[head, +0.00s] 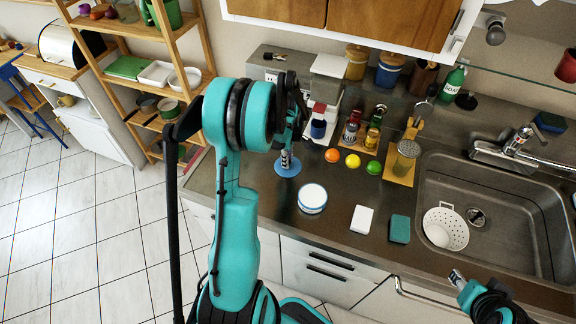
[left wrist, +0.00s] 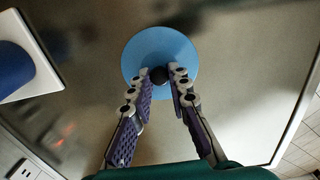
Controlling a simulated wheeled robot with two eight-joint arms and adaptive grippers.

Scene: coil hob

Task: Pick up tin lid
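The tin lid (head: 287,170) is a flat blue disc lying on the dark counter, left of a round white-topped tin with a blue rim (head: 312,198). In the left wrist view the lid (left wrist: 178,50) has a small dark knob at its middle. My left gripper (head: 288,158) points down over the lid. In the left wrist view its fingertips (left wrist: 161,73) stand apart on either side of the knob; whether they touch it is hard to tell. My right gripper (head: 458,279) shows partly at the lower right, away from the lid; its opening is unclear.
Orange (head: 332,155), yellow (head: 353,161) and green (head: 373,167) balls, a white block (head: 362,219) and a green sponge (head: 399,229) lie to the right. The sink (head: 500,205) is farther right.

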